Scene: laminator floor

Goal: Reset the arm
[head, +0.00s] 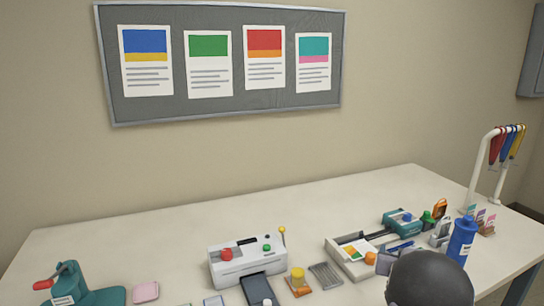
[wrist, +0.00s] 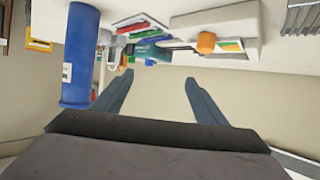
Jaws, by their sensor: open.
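My gripper (wrist: 159,78) shows in the wrist view with its two blue-grey fingers spread apart and nothing between them. The wrist picture looks upside down, with the table things along its top. A blue bottle (wrist: 80,60) stands to the left of the fingers there, apart from them. In the head view a dark rounded part of my arm covers the lower right of the table (head: 330,205); my fingers cannot be made out there. The blue bottle (head: 461,241) stands just behind that part.
A white laminator (head: 232,268) with red and green knobs stands at the front middle. A white tray unit (head: 347,262), a teal device (head: 401,222) and a teal press (head: 95,296) are also on the table. A white hook stand (head: 482,165) rises at right. The table's back is clear.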

